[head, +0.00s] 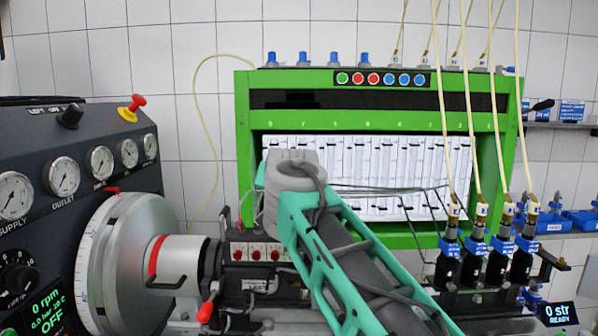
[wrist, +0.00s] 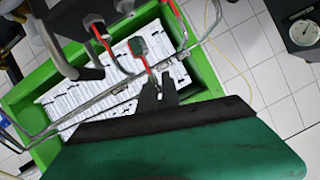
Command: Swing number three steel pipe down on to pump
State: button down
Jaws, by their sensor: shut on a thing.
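My gripper (wrist: 160,92) shows in the wrist view as two dark fingers closed on a thin steel pipe with a red band (wrist: 147,64). A dark end piece (wrist: 137,46) sits by that pipe. In the head view my teal arm hides the gripper. Several thin steel pipes (head: 415,187) run across the white scale panel, right of my wrist. The pump (head: 258,272) is the dark body low in the middle, with red-marked blocks (head: 256,251) on top, partly hidden by my arm. I cannot read the number of the held pipe.
The green bench frame (head: 242,150) surrounds the white scale panel (head: 340,160). A large metal flywheel (head: 130,260) stands left of the pump. Several injectors (head: 473,262) with pale hoses hang at right. Another red-banded pipe (wrist: 97,31) lies close to the gripper.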

jog(key=f, duration=0.1)
jog(key=a+f+b, duration=0.1)
jog(key=f, duration=0.2)
jog(key=shift+a+f, duration=0.25)
jog(key=shift+a, duration=0.15)
jog(key=shift+f, duration=0.15)
jog(key=c, duration=1.7)
grip_release()
jog(key=shift+a, duration=0.15)
jog(key=shift+o, duration=0.7)
jog(key=shift+r, duration=0.2)
jog(key=shift+s, duration=0.1)
jog(key=b+v, duration=0.1)
jog(key=v, duration=0.6)
jog(key=shift+s+d, duration=0.2)
jog(key=shift+s, duration=0.15)
